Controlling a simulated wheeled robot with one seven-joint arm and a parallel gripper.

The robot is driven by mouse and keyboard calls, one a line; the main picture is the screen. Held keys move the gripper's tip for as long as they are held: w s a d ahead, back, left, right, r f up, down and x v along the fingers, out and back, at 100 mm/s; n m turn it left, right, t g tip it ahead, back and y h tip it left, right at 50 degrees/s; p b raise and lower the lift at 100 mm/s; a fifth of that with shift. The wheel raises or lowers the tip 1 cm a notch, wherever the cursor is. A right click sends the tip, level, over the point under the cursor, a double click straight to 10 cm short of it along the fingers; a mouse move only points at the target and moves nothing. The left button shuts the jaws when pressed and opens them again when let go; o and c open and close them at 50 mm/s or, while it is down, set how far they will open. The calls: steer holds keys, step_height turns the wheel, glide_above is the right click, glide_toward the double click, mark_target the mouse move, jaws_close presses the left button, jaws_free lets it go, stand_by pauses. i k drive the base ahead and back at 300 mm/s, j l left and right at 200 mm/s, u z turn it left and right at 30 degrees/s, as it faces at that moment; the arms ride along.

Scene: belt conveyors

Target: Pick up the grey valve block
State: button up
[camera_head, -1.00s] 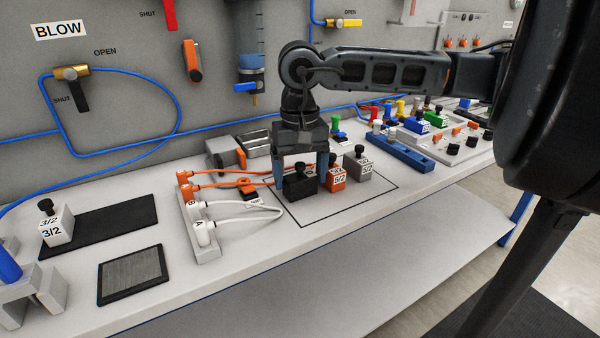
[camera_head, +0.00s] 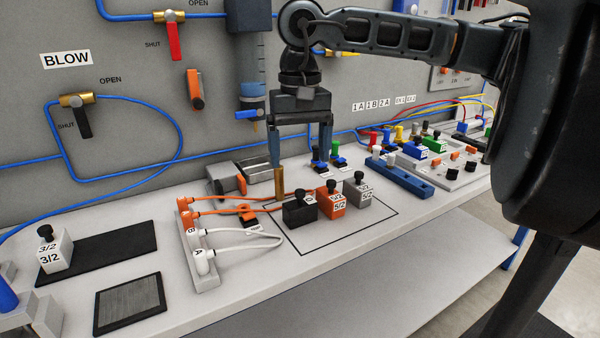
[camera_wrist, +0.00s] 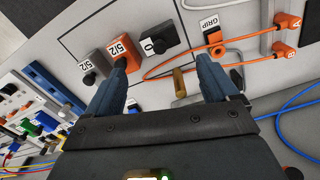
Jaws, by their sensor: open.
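The grey valve block (camera_head: 357,198), with a black knob and a 5/2 label, stands upright inside the outlined square on the bench, at the right end of a row of three blocks. In the wrist view the grey valve block (camera_wrist: 90,66) is left of the fingers. An orange block (camera_head: 331,205) and a black block (camera_head: 299,216) stand left of it in the head view. My gripper (camera_head: 300,163) is open and empty, above and behind the row. In the wrist view my gripper (camera_wrist: 163,72) has its fingers apart, the left tip overlapping the orange block (camera_wrist: 121,50).
A manifold with orange and white hoses (camera_head: 194,240) stands left of the outlined square. A brass-coloured post (camera_head: 279,182) stands behind the black block. A blue rail (camera_head: 402,172) lies to the right. The bench front beside the square is clear.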

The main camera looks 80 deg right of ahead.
mark_target(359, 193)
steer(key=z, duration=1.5)
